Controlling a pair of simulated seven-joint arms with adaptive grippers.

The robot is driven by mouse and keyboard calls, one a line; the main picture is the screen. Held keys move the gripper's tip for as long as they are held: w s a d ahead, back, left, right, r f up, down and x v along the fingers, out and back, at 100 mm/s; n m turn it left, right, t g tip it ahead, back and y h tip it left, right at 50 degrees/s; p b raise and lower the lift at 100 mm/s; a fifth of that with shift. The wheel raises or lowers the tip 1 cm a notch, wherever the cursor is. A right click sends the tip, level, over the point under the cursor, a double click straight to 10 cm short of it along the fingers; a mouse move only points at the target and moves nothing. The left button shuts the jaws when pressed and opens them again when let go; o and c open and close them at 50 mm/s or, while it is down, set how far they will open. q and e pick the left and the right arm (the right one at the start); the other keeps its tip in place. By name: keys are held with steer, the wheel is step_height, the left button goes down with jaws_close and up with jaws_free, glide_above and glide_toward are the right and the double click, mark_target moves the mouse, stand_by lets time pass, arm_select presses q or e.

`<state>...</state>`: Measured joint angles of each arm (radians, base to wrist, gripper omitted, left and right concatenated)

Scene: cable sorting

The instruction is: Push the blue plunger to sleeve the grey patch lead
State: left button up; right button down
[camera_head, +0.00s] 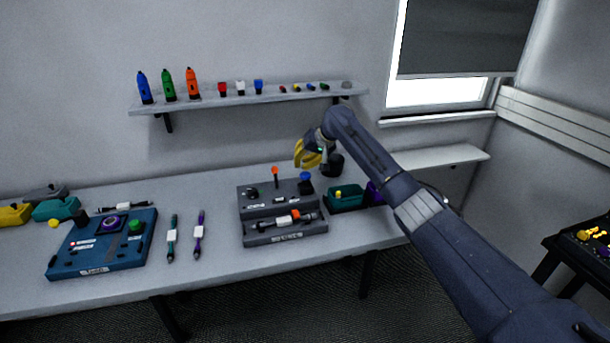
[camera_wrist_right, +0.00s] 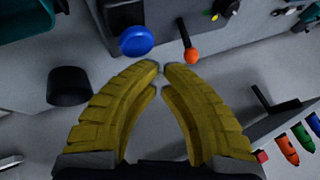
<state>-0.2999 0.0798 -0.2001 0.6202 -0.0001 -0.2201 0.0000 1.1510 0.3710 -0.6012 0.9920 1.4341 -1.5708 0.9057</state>
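The blue plunger (camera_head: 305,177) is a round blue knob on a dark post at the back right of the grey station (camera_head: 255,210). In the right wrist view the blue knob (camera_wrist_right: 137,41) is just beyond the fingertips. A dark grey patch lead (camera_head: 267,223) with a white label lies in the station's front trough, with an orange piece beside the label. My right gripper (camera_head: 304,157) has yellow fingers and is above and behind the plunger, apart from it. Its fingertips (camera_wrist_right: 161,66) meet with nothing between them. My left gripper is not in view.
An orange-tipped post (camera_head: 275,171) stands left of the plunger. A green bin (camera_head: 346,200) is to the right. A black cup (camera_wrist_right: 69,87) is near the fingers. A blue board (camera_head: 100,250) and two leads lie left. A shelf (camera_head: 200,103) hangs behind.

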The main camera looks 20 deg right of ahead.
steer(key=shift+f, duration=0.15)
steer(key=shift+f, duration=0.3)
steer(key=shift+f, duration=1.35)
stand_by(1.9)
steer(key=shift+r, duration=1.8)
steer(key=shift+r, duration=0.1)
steer(key=shift+r, duration=2.95)
